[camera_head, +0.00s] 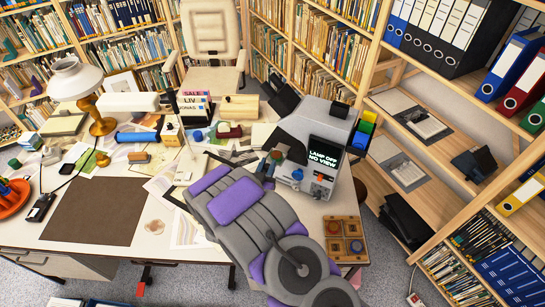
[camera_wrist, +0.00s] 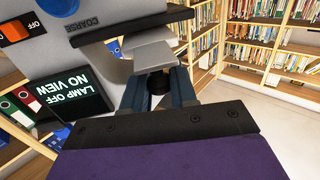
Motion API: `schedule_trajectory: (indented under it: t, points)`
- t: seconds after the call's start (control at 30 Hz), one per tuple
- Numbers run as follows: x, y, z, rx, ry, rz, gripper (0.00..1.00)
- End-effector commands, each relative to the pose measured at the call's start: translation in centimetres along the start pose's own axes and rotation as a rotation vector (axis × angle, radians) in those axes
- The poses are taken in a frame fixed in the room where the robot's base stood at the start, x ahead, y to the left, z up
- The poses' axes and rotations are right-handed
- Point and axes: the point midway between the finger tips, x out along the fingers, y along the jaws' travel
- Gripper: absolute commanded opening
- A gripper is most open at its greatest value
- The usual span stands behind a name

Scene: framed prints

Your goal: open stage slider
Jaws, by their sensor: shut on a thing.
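A grey viewer device (camera_head: 312,122) stands on the desk; its screen (camera_head: 325,153) reads "LAMP OFF NO VIEW". The screen also shows in the wrist view (camera_wrist: 65,90). A light grey plate (camera_wrist: 140,57), which looks like the stage, juts from the device towards my fingers. My gripper (camera_wrist: 158,88) is at the plate's edge, its blue-grey fingers either side of a small dark knob (camera_wrist: 157,83) and shut on it. In the head view my gripper (camera_head: 270,166) is at the device's left side, and my arm hides part of the desk.
An orange switch (camera_wrist: 15,30) and a "COARSE" label are on the device. A wooden tray with round pieces (camera_head: 344,239) lies right of my arm. Books (camera_head: 194,108), a lamp (camera_head: 76,80) and papers crowd the desk. A brown mat (camera_head: 95,210) is bare. Shelves surround the desk.

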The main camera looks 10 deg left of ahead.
Motion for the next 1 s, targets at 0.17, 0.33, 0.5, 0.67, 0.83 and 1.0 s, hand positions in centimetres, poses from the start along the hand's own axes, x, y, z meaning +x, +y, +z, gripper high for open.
schedule_trajectory:
  t: [0.17,0.33,0.5,0.67,0.83,1.0]
  points:
    - [-0.89,-0.31,-0.05,0.001,0.002,-0.004,0.00]
    - [-0.89,-0.31,-0.06,0.002,0.003,-0.004,0.00]
    - [-0.87,-0.32,-0.06,0.002,0.003,-0.004,0.32]
    - [-0.86,-0.23,-0.07,0.002,0.002,-0.003,0.47]
    - [-0.84,-0.09,-0.10,0.003,0.002,-0.002,0.48]
    - [-1.14,-0.06,-0.12,0.003,0.002,-0.002,0.48]
